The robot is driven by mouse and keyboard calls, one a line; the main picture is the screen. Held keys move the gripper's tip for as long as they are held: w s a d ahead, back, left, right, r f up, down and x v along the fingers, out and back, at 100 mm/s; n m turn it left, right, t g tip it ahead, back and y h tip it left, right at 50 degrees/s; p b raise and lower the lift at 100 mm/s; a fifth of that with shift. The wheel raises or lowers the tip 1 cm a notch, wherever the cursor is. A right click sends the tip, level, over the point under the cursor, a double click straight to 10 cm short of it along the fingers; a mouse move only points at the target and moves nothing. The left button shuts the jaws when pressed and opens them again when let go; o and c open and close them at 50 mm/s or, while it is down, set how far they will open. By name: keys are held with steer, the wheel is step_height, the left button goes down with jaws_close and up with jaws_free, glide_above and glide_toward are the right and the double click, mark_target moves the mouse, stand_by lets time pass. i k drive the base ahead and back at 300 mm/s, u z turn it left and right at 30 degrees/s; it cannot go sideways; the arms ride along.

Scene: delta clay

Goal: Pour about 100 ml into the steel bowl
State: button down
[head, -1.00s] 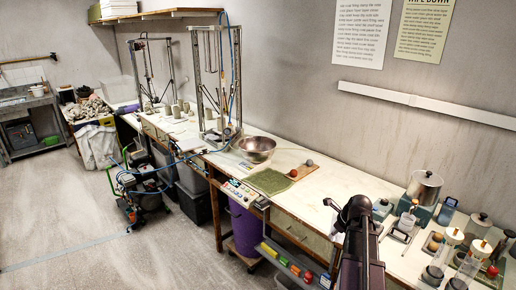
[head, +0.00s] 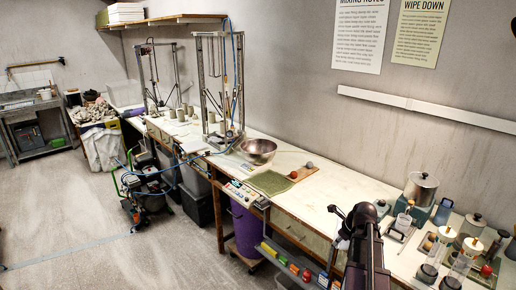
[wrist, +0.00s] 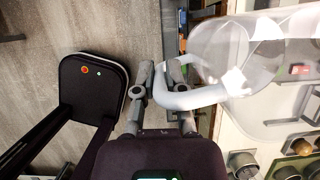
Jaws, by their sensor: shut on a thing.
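The steel bowl (head: 258,151) is shiny and stands upright on the long workbench, behind a green mat, in the head view. Its inside is only partly visible. My gripper (wrist: 160,86) is shut on the pale handle of a clear jug (wrist: 235,60) in the wrist view. The jug is see-through and runs out of the right side of that view. I cannot tell how much liquid is in it. In the head view my arm is low at the right, far from the bowl, and hides the jug.
A green mat (head: 270,182) and a board with a red and a grey ball lie near the bowl. A metal frame (head: 214,90) stands just left of it. A steel pot (head: 420,188) and several jars crowd the bench's right end. The bench (head: 325,190) is bare between.

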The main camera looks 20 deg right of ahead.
mark_target(250, 148)
steer(key=u, duration=0.3)
steer(key=i, duration=1.65)
steer(key=z, duration=0.25)
